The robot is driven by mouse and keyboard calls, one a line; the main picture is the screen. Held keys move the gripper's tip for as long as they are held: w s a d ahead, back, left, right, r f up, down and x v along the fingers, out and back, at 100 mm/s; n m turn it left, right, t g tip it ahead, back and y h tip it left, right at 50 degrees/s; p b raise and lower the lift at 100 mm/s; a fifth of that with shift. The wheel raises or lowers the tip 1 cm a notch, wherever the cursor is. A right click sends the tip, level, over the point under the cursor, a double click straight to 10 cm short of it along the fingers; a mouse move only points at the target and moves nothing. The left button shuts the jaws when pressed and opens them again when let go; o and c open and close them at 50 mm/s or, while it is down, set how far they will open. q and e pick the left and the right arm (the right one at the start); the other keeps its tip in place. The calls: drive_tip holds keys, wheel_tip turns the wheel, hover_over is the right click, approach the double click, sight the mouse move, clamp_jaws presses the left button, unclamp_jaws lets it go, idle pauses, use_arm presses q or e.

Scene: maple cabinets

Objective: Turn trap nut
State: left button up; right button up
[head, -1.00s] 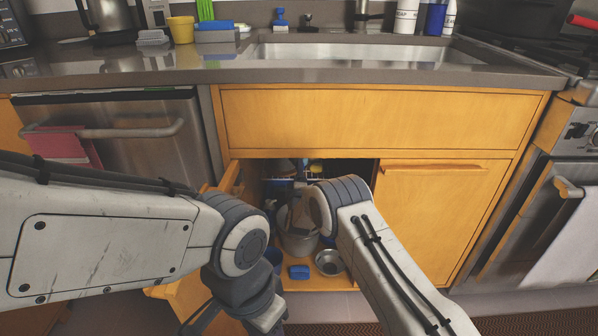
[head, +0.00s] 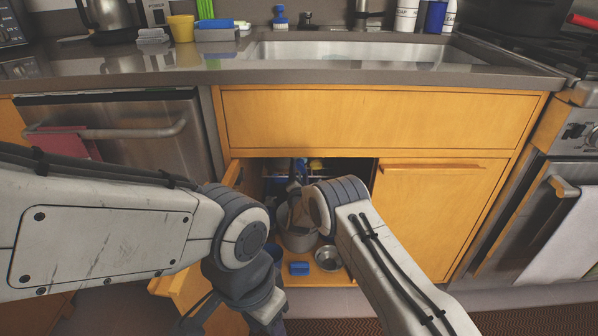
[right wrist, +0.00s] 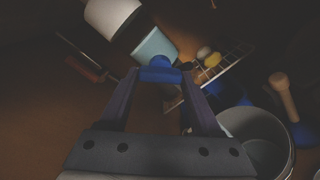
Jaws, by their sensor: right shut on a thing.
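My right gripper (right wrist: 161,84) shows in the right wrist view with its two dark fingers closed around a blue trap nut (right wrist: 160,71). A pale blue cylindrical piece (right wrist: 154,45) stands just beyond the nut, and a white cylinder (right wrist: 110,14) lies farther up and left. In the head view my right arm reaches into the open under-sink cabinet, where the right gripper (head: 296,178) is small and partly hidden by the wrist; the nut cannot be made out there.
A grey bucket (right wrist: 263,143) stands close to the right gripper, with a wooden-handled item (right wrist: 283,98) beyond it. A wire rack (right wrist: 226,66) is behind. In the head view, a blue block (head: 299,268) and a metal bowl (head: 328,258) sit at the cabinet's front.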

drive_tip(key=shift+f+n, duration=0.1)
drive_tip(key=shift+n, duration=0.5)
drive_tip(key=o, duration=1.4)
drive_tip(key=shift+s, duration=0.1)
drive_tip(key=shift+s+p, duration=2.05)
drive_tip(key=shift+s, duration=3.15)
